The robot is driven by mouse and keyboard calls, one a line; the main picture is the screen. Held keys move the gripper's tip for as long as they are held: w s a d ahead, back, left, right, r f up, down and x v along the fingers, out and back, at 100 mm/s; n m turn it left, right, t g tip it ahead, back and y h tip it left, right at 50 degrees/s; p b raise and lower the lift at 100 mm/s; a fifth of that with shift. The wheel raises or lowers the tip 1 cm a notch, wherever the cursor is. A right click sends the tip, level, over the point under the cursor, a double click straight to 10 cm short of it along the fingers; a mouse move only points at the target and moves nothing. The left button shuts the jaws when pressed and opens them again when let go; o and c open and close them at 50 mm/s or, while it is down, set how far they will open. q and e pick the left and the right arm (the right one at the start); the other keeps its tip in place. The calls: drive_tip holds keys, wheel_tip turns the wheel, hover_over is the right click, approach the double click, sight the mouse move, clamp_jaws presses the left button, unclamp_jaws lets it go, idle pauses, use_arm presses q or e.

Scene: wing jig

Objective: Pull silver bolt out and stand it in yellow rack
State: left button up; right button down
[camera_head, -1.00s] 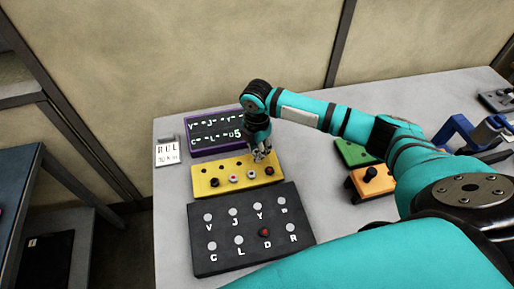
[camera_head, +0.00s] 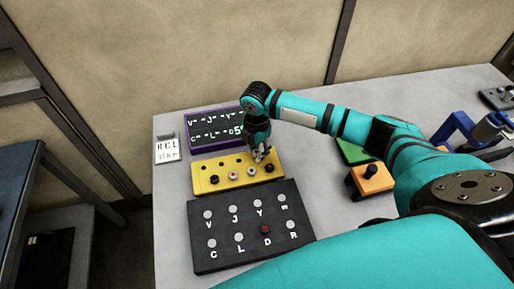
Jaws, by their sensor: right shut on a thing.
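The yellow rack (camera_head: 208,183) lies on the grey table with a row of holes and pegs. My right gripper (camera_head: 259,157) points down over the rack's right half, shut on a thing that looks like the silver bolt. The thing is too small and too covered by the fingers to see clearly, and I cannot tell if it is in a hole. My left gripper is not in view.
A black board (camera_head: 224,260) with lettered pale round spots and a red knob (camera_head: 265,230) lies in front of the rack. A purple-framed display (camera_head: 212,131) is behind. An orange block (camera_head: 371,182) and a green block (camera_head: 352,152) are to the right.

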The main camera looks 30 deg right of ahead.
drive_tip(key=shift+f, duration=0.4)
drive_tip(key=c, duration=1)
unclamp_jaws()
drive_tip(key=shift+r, duration=0.15)
wheel_tip(320, 180, up, 12)
drive_tip(key=shift+f, duration=0.1)
wheel_tip(320, 180, up, 7)
drive_tip(key=p, duration=0.8)
